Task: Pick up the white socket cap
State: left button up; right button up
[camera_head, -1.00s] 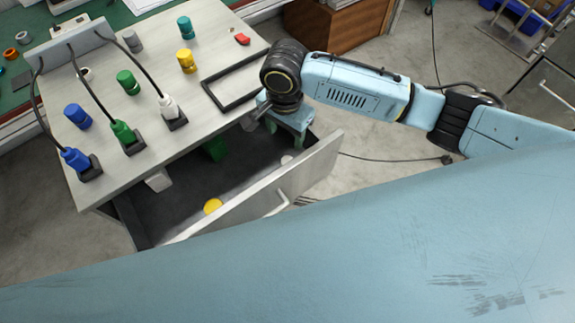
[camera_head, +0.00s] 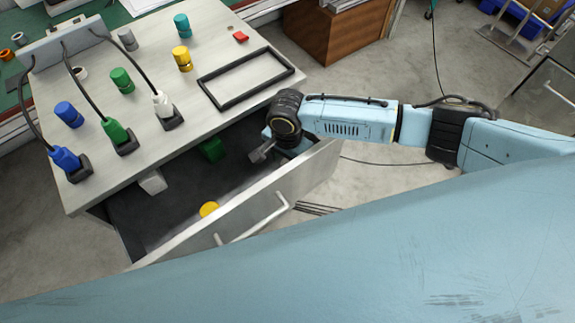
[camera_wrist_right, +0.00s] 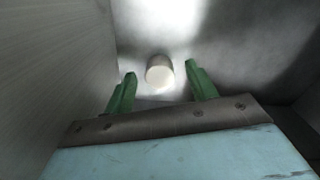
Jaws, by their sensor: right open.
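The white socket cap (camera_wrist_right: 159,73) is a short pale cylinder on the grey drawer floor in the right wrist view. My right gripper (camera_wrist_right: 160,82) is open, with its two green fingers apart on either side of the cap's near side. The fingers do not visibly touch it. In the head view my right arm reaches into the right end of the open drawer (camera_head: 240,215), and its wrist hides the cap. My left gripper is not in view.
The drawer also holds a yellow cap (camera_head: 208,209), a green piece (camera_head: 211,149) and a white block (camera_head: 152,182). The tabletop (camera_head: 150,60) above carries plugs, coloured caps and a black frame (camera_head: 245,79). The drawer walls stand close around my right gripper.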

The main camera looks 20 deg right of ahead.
jog(key=shift+c, duration=0.3)
jog(key=c, duration=1)
jog(key=shift+r, duration=0.2)
